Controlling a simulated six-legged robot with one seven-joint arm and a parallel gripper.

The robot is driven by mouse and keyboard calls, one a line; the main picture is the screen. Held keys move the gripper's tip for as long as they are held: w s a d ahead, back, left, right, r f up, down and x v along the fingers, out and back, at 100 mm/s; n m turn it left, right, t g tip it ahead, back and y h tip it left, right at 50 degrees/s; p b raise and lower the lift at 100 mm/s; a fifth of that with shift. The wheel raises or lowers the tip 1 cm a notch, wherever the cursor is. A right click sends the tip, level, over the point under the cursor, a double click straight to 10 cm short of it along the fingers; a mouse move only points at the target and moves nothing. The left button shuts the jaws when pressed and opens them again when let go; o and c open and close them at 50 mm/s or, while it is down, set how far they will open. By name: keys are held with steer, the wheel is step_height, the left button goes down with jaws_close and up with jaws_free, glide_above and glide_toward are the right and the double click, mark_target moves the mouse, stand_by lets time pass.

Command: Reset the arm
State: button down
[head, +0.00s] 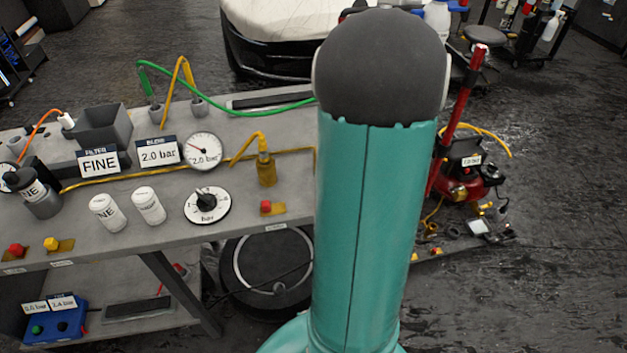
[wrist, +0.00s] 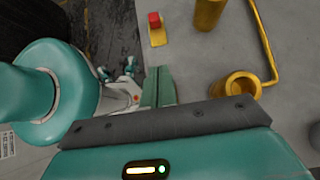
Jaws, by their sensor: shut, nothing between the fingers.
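In the wrist view my gripper (wrist: 158,86) shows as two narrow teal fingers side by side, shut and empty. It is over or beside the edge of the grey bench, near a red button on a yellow base (wrist: 156,28). Nothing is between the fingers. In the head view my teal arm with its dark grey rounded joint stands upright and fills the middle right. My gripper is hidden there.
The grey workbench (head: 135,238) on the left carries a dial knob (head: 207,206), a pressure gauge (head: 204,151), two white canisters, a dark bottle (head: 40,198) and a yellow fitting (head: 266,170). A red machine (head: 466,180) stands on the right. Dark floor is open at far right.

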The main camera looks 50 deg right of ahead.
steer(key=shift+s+d+r, duration=0.1)
steer(key=shift+r, duration=0.1)
stand_by(0.5)
steer(key=s+a+r+n+h, duration=0.1)
steer(key=a+r+n+h, duration=0.2)
steer(key=a+n, duration=0.9)
steer(key=s+a+r+n+h, duration=0.1)
steer(key=a+r+n+h, duration=0.3)
steer(key=a+r+n, duration=0.4)
steer(key=a+n, duration=0.4)
steer(key=a, duration=0.4)
steer(key=shift+r+n+t, duration=0.3)
steer(key=shift+r+n, duration=0.1)
steer(key=shift+s, duration=0.1)
